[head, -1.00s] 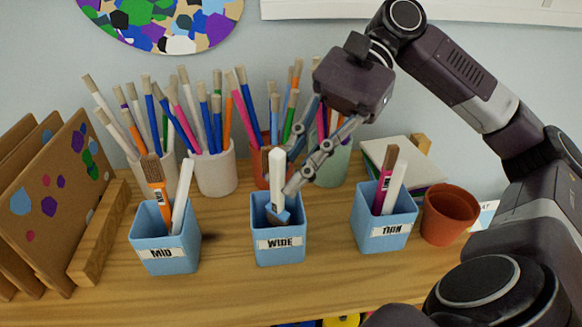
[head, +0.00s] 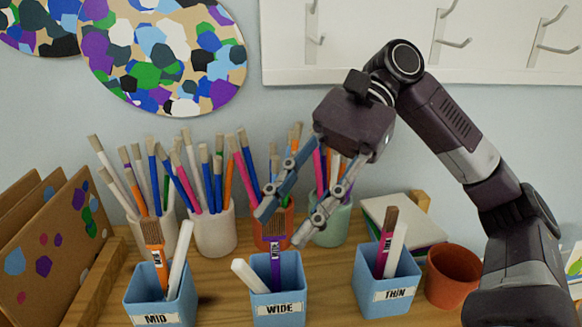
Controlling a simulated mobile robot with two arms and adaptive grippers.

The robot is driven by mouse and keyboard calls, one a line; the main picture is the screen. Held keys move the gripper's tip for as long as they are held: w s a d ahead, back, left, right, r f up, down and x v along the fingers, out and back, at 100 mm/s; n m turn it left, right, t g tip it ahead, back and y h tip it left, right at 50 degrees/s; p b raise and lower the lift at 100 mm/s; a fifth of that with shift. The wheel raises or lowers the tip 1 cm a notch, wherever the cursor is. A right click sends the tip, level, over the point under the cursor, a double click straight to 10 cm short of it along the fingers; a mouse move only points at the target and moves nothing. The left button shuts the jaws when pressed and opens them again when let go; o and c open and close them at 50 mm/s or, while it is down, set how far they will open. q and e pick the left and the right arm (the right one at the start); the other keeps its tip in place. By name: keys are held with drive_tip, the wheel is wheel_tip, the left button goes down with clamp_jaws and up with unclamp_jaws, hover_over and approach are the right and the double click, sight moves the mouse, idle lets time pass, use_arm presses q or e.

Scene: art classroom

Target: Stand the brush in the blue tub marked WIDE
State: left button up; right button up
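The blue tub marked WIDE (head: 278,309) stands on the wooden surface in the middle of the head view. A brush with a purple, labelled handle (head: 275,262) stands nearly upright in it. A white stick (head: 250,276) leans left out of the same tub. My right gripper (head: 281,227) is above and behind the tub, its two fingers spread wide. It looks empty, with the upper brush end near the fingers. I cannot tell whether they touch. My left gripper is not in view.
The blue tub marked MID (head: 157,312) is at left, and the one marked THIN (head: 388,294) at right. A terracotta pot (head: 453,277) stands beside THIN. Brush-filled pots, including a white one (head: 214,233), stand close behind. A wooden rack with boards (head: 45,255) is at left.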

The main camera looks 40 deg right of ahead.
wheel_tip(320, 180, up, 6)
drive_tip(key=shift+r, duration=0.15)
idle(0.3)
idle(1.0)
